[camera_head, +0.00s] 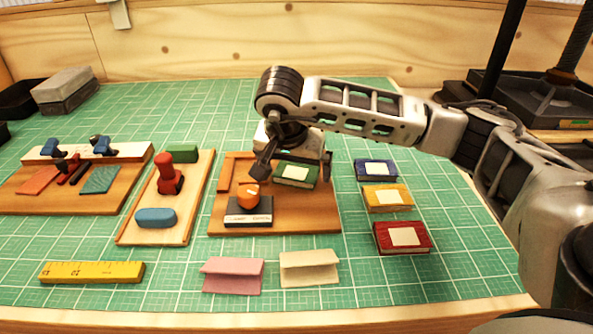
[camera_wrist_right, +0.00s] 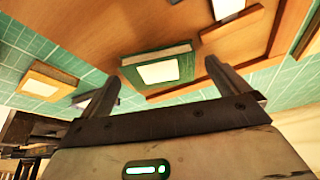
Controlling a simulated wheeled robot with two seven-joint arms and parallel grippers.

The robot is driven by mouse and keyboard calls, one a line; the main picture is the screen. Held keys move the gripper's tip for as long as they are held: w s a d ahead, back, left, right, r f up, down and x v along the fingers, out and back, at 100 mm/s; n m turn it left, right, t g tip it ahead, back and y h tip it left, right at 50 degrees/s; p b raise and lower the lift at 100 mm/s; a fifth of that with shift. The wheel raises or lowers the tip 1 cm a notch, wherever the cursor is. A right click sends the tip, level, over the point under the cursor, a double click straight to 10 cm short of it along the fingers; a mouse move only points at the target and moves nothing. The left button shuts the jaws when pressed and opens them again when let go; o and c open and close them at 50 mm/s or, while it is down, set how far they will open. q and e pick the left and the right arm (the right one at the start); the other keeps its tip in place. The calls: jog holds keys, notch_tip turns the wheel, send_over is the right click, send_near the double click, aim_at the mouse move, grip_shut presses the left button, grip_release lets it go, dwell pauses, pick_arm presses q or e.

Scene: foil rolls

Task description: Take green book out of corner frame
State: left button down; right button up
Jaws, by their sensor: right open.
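The green book (camera_head: 297,174) with a white label lies flat on a brown wooden board (camera_head: 322,218), towards its back right. In the right wrist view the green book (camera_wrist_right: 158,68) shows between the two fingers, with gaps at both sides. Raised wooden strips of the corner frame (camera_wrist_right: 290,30) show near it; the arm partly hides the frame in the head view. My right gripper (camera_head: 294,168) is open above the book, pointing down, and holds nothing. My left gripper is out of view.
Blue (camera_head: 376,169), yellow (camera_head: 387,198) and red (camera_head: 402,237) books lie to the right of the board. A dark block with an orange knob (camera_head: 248,208) stands on the board's front left. Pink (camera_head: 233,275) and cream (camera_head: 309,268) folded pieces lie in front.

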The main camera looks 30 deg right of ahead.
jog(key=shift+f, duration=0.1)
jog(key=shift+c, duration=0.3)
jog(key=c, duration=1)
